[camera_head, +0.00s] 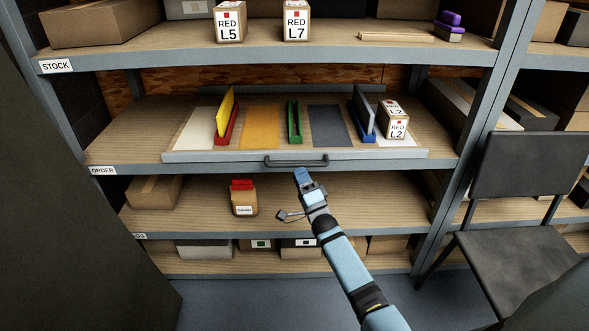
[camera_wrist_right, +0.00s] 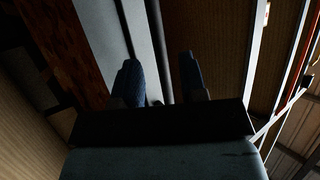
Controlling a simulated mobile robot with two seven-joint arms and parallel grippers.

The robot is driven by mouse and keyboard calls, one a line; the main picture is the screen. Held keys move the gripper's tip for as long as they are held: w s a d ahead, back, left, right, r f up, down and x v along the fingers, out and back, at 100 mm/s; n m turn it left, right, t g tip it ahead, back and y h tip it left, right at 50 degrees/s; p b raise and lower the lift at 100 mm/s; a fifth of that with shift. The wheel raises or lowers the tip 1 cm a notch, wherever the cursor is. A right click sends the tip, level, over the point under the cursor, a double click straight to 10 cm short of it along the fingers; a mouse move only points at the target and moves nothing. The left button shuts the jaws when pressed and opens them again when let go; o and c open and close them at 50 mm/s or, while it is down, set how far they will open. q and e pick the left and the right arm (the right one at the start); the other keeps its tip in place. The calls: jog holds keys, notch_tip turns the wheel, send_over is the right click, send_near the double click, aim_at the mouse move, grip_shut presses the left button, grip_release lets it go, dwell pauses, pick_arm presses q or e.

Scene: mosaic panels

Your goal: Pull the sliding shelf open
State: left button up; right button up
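The sliding shelf (camera_head: 190,157) is a tray with a grey front edge on the middle, ORDER level of the rack. It carries coloured panels and dividers. Its dark bar handle (camera_head: 297,163) is at the middle of the front edge. My right gripper (camera_head: 302,174) is just below and in front of the handle. In the right wrist view, my right gripper (camera_wrist_right: 158,64) has its two fingers apart, with the dark handle bar (camera_wrist_right: 157,40) lined up with the gap between them. I cannot tell whether the bar is between the fingertips or just beyond them. My left gripper is not in view.
A white box labelled L2 (camera_head: 394,120) stands on the tray's right end. Boxes L5 (camera_head: 229,22) and L7 (camera_head: 296,20) stand on the shelf above. A small brown box (camera_head: 244,199) is on the shelf below. A black chair (camera_head: 520,250) stands at the right.

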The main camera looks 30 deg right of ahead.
aim_at(295, 165)
jog(key=x, duration=0.3)
jog(key=shift+w+b, duration=0.25)
jog(key=shift+b, duration=0.05)
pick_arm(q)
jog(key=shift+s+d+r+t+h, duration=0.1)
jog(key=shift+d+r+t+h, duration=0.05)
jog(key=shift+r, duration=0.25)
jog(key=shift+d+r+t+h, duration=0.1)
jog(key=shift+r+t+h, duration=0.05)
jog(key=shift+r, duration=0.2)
pick_arm(e)
jog(key=shift+w+r, duration=0.25)
grip_shut()
